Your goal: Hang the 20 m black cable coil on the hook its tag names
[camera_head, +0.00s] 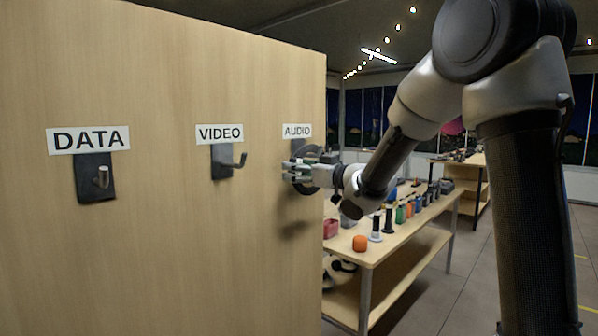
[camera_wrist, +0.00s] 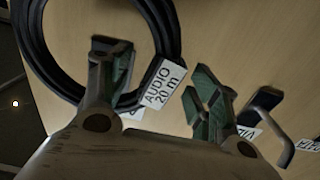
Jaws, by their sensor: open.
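The black cable coil (camera_wrist: 33,45) stands close to the board at the AUDIO position, and its white tag (camera_wrist: 163,84) reads "AUDIO 20 m". In the head view the coil (camera_head: 311,152) is mostly hidden behind my gripper, below the AUDIO label (camera_head: 297,130). A dark hook plate (camera_wrist: 108,45) shows inside the ring in the wrist view; I cannot tell whether the coil rests on that hook. My gripper (camera_head: 297,172) is open at the coil's edge. In the wrist view its fingers (camera_wrist: 158,78) are spread apart, with the tag between them.
The VIDEO hook (camera_head: 228,161) and DATA hook (camera_head: 97,177) are bare on the wooden board (camera_head: 160,260), left of my gripper. A bench (camera_head: 378,248) with several small coloured items stands right of the board. Open floor (camera_head: 440,290) lies right of the bench.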

